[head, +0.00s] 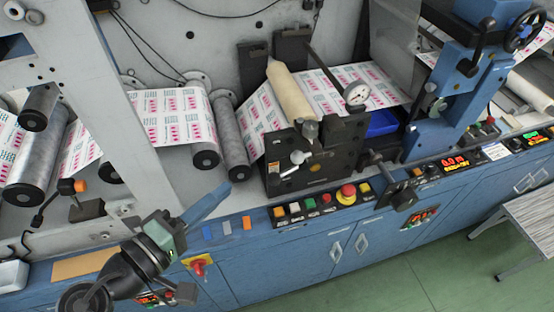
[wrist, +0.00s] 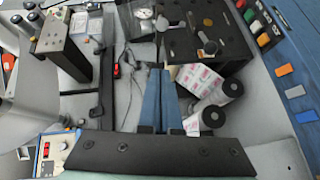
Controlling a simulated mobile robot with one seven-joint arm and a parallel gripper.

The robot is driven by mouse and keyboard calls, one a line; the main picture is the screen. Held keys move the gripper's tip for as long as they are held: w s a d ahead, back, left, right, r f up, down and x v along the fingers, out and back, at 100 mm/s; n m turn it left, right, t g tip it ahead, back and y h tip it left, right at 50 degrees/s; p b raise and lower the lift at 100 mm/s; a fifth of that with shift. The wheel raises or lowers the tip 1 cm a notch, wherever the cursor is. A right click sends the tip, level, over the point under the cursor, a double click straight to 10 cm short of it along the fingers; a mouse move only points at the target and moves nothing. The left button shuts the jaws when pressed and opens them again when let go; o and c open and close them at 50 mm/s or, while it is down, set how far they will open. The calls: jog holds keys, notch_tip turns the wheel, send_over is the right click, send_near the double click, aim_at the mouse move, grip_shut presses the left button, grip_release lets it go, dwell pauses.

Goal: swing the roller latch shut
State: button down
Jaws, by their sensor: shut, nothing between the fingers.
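The black roller stand (head: 318,158) stands at the machine's front edge, with a tan roller (head: 290,92) running back from it. A silver lever with a rounded pale end (head: 297,158), which looks like the roller latch, sits on the stand's front face. In the wrist view the stand (wrist: 190,45) is at the top, with a silver lever (wrist: 209,47) on it. I cannot tell how far the latch is swung. My gripper (head: 222,188) is shut and empty, left of and apart from the stand. Its blue fingers (wrist: 165,72) lie together in the wrist view.
Dark grey rollers (head: 233,140) carrying printed web stand behind my gripper. Buttons and a red emergency stop (head: 346,193) line the front edge below the stand.

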jog(key=s+d+p+x, duration=0.1)
jog(key=p+x, duration=0.3)
jog(key=x, duration=0.9)
jog(key=shift+s+d+p, duration=0.3)
jog(key=shift+s+d, duration=0.05)
jog(key=shift+d, duration=0.2)
jog(key=shift+f, duration=0.1)
jog(key=shift+s+d, duration=0.1)
jog(key=shift+d, duration=0.05)
